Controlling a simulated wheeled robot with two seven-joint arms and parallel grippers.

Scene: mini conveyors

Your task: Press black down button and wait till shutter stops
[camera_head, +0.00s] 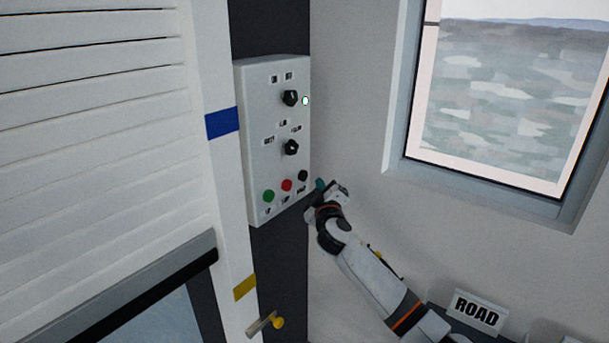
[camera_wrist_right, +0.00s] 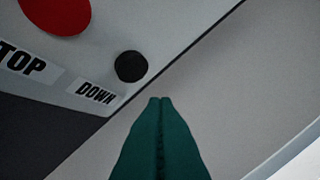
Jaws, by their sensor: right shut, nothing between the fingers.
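The white control box (camera_head: 270,175) is on the dark wall strip beside the shutter. On its lower part are a green button (camera_head: 268,196), a red button (camera_head: 287,185) and the black down button (camera_head: 303,175). In the right wrist view the black button (camera_wrist_right: 131,66) sits above a label reading DOWN (camera_wrist_right: 97,93). My right gripper (camera_head: 321,184) is shut and empty, just right of and below the black button. Its teal fingertips (camera_wrist_right: 160,98) appear apart from the button, beyond the box's edge in that view. The slatted white shutter (camera_head: 100,130) is partly lowered. My left gripper is not in view.
Two black knobs (camera_head: 290,98) are higher on the box. A white shutter post (camera_head: 225,180) has blue and yellow marks. A window (camera_head: 500,100) is on the right wall. A ROAD sign (camera_head: 476,310) stands at the lower right. A yellow-ended handle (camera_head: 277,323) juts out below the box.

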